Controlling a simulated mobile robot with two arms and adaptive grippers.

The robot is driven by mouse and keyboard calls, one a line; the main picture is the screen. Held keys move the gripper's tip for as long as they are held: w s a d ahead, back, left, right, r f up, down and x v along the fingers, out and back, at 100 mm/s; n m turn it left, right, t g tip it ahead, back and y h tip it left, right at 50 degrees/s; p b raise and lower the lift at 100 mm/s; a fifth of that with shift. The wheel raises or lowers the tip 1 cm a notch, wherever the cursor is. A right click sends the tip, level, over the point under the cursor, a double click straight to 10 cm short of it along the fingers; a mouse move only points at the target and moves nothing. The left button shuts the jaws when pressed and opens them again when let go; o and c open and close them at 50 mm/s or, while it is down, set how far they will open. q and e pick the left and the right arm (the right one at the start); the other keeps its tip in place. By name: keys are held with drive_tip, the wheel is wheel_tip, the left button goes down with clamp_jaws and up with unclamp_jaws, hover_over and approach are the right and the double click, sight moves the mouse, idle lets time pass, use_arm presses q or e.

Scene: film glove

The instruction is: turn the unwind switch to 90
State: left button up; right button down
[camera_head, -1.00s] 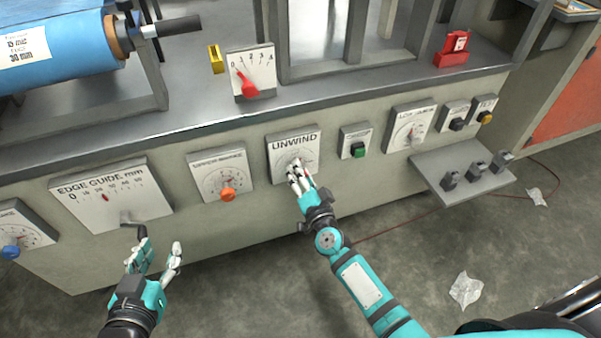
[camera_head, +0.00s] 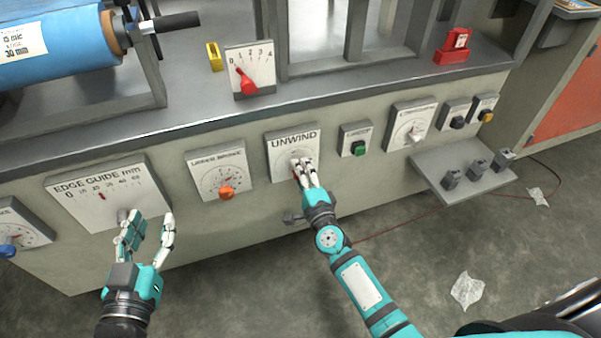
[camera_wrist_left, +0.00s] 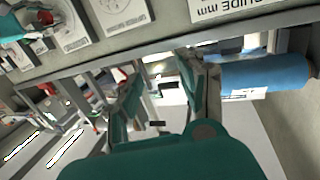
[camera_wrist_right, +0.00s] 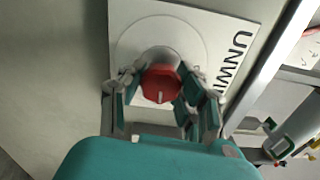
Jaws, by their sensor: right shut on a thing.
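The white UNWIND panel (camera_head: 276,168) is on the machine's front; it also shows in the right wrist view (camera_wrist_right: 225,38). Its red knob (camera_wrist_right: 160,82) sits at the dial's centre, with a pale mark on its lower edge in that view. The dial numbers cannot be read. My right gripper (camera_head: 301,168) is shut on the red knob, with a finger on each side in the right wrist view; in the head view the fingers mostly cover the knob. My left gripper (camera_head: 148,217) is open, in front of the EDGE GUIDE panel (camera_head: 72,188), and appears empty.
The UPPER BRAKE panel (camera_head: 202,172) with an orange knob is left of UNWIND. A green button panel (camera_head: 357,135) is close on the right. A grey shelf (camera_head: 435,166) juts out further right. Crumpled film (camera_head: 467,290) lies on the floor.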

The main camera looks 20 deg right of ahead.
use_arm(q)
drive_tip(key=shift+r+t, duration=0.3)
drive_tip(key=shift+r, duration=0.15)
use_arm(e)
drive_tip(key=shift+m, duration=0.6)
use_arm(q)
drive_tip(key=shift+d+r, duration=0.1)
use_arm(e)
drive_tip(key=c, duration=0.9)
unclamp_jaws()
drive_tip(key=shift+o, duration=0.2)
drive_tip(key=s, duration=1.2)
drive_tip(key=shift+d, duration=0.2)
